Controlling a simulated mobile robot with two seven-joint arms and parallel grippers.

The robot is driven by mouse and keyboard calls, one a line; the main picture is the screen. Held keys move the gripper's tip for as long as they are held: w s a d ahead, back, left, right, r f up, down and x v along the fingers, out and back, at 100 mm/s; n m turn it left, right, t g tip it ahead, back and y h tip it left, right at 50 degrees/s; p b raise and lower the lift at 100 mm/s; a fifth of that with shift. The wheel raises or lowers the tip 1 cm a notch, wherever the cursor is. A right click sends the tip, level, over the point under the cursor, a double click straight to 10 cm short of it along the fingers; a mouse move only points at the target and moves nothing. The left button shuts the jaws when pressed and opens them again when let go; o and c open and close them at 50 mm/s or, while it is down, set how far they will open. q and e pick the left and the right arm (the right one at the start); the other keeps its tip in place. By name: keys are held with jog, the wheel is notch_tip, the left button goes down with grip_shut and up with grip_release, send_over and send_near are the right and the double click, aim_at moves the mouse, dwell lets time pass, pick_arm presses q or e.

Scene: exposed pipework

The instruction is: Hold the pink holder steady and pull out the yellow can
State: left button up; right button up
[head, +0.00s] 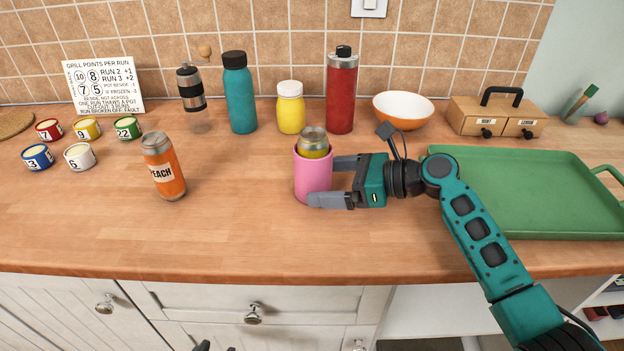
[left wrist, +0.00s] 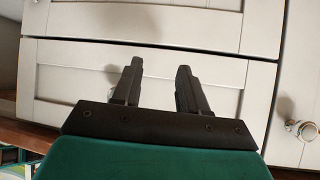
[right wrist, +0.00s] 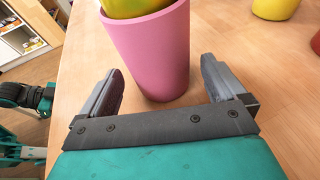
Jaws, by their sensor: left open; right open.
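The pink holder (head: 313,178) stands upright on the wooden counter, with the yellow can (head: 313,143) in it and only the can's top showing above the rim. In the right wrist view the holder (right wrist: 155,50) is large, and part of the can (right wrist: 135,6) shows at the top edge. My right gripper (head: 323,181) is open at the holder's right, its fingers reaching along either side of the holder's lower part; contact cannot be told. My left gripper (left wrist: 160,66) is open and empty, in front of the white cabinet fronts, away from the holder.
An orange peach can (head: 163,167) stands left of the holder. Behind are a yellow jar (head: 290,108), a teal bottle (head: 239,95) and a red flask (head: 341,92). A green tray (head: 540,195) lies right, beyond my right arm. Counter between peach can and holder is clear.

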jog(key=shift+x, duration=1.15)
jog(key=shift+r, duration=0.1)
jog(key=shift+c, duration=0.3)
dwell(0.4)
jog(key=c, duration=0.8)
jog(key=shift+o, duration=0.2)
dwell(0.5)
